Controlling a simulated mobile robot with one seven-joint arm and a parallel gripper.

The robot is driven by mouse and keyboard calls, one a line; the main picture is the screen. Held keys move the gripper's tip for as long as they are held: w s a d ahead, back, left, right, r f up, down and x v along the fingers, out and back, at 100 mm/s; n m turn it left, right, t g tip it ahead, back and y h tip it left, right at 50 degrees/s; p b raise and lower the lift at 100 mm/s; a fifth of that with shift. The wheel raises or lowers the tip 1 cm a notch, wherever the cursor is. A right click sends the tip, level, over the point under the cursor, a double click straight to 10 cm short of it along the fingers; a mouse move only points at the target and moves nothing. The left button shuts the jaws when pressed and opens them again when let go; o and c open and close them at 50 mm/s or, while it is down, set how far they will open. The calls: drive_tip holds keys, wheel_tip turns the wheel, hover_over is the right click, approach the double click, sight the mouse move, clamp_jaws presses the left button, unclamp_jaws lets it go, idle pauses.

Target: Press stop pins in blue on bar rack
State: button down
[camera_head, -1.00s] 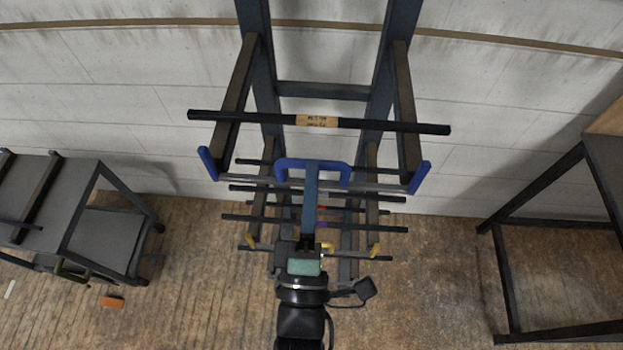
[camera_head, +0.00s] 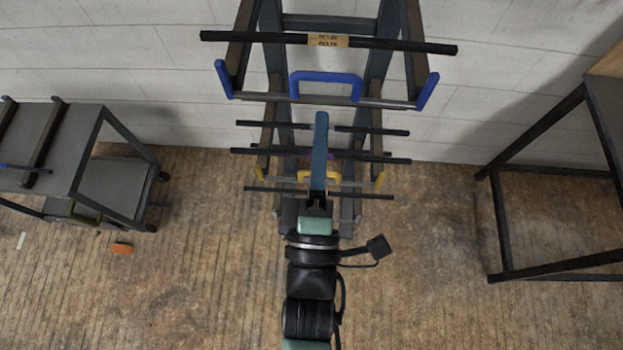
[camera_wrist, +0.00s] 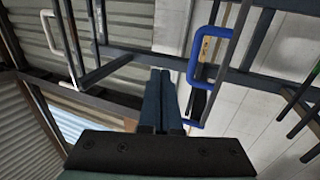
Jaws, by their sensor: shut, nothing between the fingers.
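The dark bar rack (camera_head: 272,60) stands against the wall. On its upper level are a blue U-shaped handle (camera_head: 326,76) on a grey crossbar and blue upturned end pieces at left (camera_head: 223,79) and right (camera_head: 428,92). A black bar (camera_head: 384,44) with a tan label (camera_head: 328,40) lies across the arms above them. My gripper (camera_head: 321,116) is shut and empty, its tips below the blue handle in the head picture and apart from it there. In the wrist view, the blue handle (camera_wrist: 193,62) is right of my shut fingertips (camera_wrist: 160,74). I cannot tell whether any pin is pressed.
Below, the rack has several black bars and a yellow handle (camera_head: 318,177) with yellow end pieces. A grey trolley (camera_head: 88,185) stands at left, a dark table frame (camera_head: 500,230) at right. An orange block (camera_head: 122,249) lies on the floor. Floor beside my arm is clear.

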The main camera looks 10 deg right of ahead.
drive_tip(key=shift+s+a+r+b, duration=0.2)
drive_tip(key=shift+s+b, duration=0.1)
drive_tip(key=shift+s, duration=0.55)
drive_tip(key=shift+s+a+r+b, duration=0.1)
drive_tip(key=shift+s+a+b, duration=0.2)
drive_tip(key=shift+s, duration=0.5)
drive_tip(key=shift+s+a+r+b, duration=0.15)
drive_tip(key=shift+s+b, duration=0.2)
drive_tip(key=shift+s, duration=0.5)
drive_tip(key=shift+s, duration=0.15)
drive_tip(key=w+r+m+t+y+b, duration=0.1)
drive_tip(key=w+r+m+t, duration=0.15)
drive_tip(key=w+r, duration=0.4)
drive_tip(key=w+r+m+t+y+b, duration=0.1)
drive_tip(key=w+r+m, duration=0.3)
drive_tip(key=r, duration=0.5)
drive_tip(key=a+r+m+t+y, duration=0.1)
drive_tip(key=r+m, duration=0.3)
drive_tip(key=r, duration=0.6)
drive_tip(key=s+a+r+m+t+y, duration=0.1)
drive_tip(key=a+r+m+t+y, duration=0.1)
drive_tip(key=r, duration=0.9)
drive_tip(key=shift+s+a+r+m+y+b, duration=0.2)
drive_tip(key=shift+a+m+y+b, duration=0.2)
drive_tip(key=shift+a+m+y, duration=0.55)
drive_tip(key=shift+a, duration=0.15)
